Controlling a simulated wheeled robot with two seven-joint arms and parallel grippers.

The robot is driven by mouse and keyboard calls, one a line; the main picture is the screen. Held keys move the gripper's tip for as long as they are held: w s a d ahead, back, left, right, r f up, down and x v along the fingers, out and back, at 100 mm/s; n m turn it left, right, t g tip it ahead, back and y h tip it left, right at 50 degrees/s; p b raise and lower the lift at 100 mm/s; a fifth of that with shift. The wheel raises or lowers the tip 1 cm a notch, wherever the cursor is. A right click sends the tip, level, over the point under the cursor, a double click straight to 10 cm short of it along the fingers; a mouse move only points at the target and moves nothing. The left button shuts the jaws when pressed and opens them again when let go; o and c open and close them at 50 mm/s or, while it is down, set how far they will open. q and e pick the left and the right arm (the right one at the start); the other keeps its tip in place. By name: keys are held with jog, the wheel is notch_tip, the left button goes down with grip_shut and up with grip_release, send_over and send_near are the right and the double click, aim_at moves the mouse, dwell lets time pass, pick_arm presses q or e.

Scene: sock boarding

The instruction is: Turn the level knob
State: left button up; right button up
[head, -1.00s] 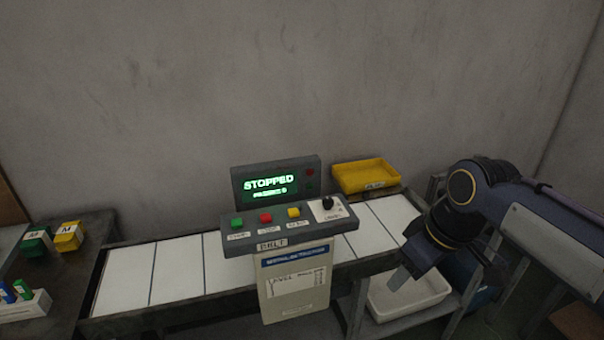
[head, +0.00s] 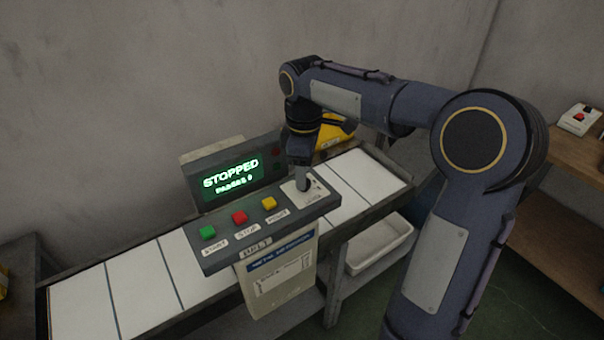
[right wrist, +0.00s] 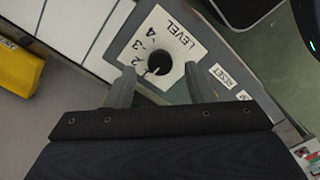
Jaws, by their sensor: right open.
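The level knob (right wrist: 159,64) is a round black knob with a white pointer mark, on a white plate (right wrist: 172,38) marked LEVEL with numbers around it. The pointer is toward the lower left, near the low numbers; the exact setting is hard to read. In the head view the plate (head: 313,192) is at the right end of the grey control panel (head: 222,258), and my gripper hides the knob. My right gripper (head: 303,188) points down over the plate. In the right wrist view its two fingers (right wrist: 158,88) are apart, on either side just short of the knob, not closed on it. My left gripper is out of view.
Green (head: 207,232), red (head: 239,216) and yellow (head: 269,202) buttons sit left of the knob. A screen (head: 230,178) behind them reads STOPPED. The white-slatted belt (head: 140,275) runs beneath the panel. A yellow tray (head: 335,132) stands behind my gripper.

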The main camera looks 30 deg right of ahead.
jog(key=shift+f, duration=1)
jog(key=shift+c, duration=0.4)
jog(key=c, duration=0.9)
